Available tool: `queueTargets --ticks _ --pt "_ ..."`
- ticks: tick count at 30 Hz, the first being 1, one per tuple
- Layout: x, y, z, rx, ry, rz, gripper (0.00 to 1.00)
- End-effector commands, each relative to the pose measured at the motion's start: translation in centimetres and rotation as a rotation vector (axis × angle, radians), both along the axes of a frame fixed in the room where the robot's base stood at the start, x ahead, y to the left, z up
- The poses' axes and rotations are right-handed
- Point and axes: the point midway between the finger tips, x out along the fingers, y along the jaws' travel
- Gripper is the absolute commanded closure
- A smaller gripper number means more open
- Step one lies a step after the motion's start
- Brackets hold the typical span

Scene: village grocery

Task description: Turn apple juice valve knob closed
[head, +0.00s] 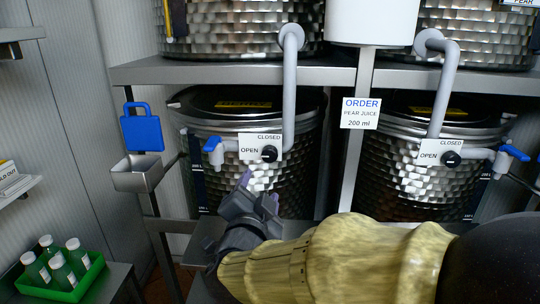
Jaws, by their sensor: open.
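Two black valve knobs show in the head view, each on a white plate marked OPEN and CLOSED. The left knob (269,154) is on the left lower steel tank (300,185). The right knob (451,159) is on the right lower tank (400,180). I cannot read which tank holds apple juice. My gripper (260,186) is open, just below the left knob and its plate (249,146), apparently apart from them and empty. The exact pointer direction of each knob is too small to tell.
Grey pipes (290,90) run down to the valves. Blue-handled taps (212,145) stick out beside the plates. An order sign (360,113) reads pear juice 200 ml. A metal tray (137,175) and a green crate (92,275) of bottles are at left.

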Motion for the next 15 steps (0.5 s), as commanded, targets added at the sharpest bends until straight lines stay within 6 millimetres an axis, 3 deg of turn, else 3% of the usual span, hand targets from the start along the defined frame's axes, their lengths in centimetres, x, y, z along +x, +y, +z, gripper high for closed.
queueTargets --ticks 15 --pt "9.2 -1.0 0.2 -0.004 0.003 -0.003 0.41"
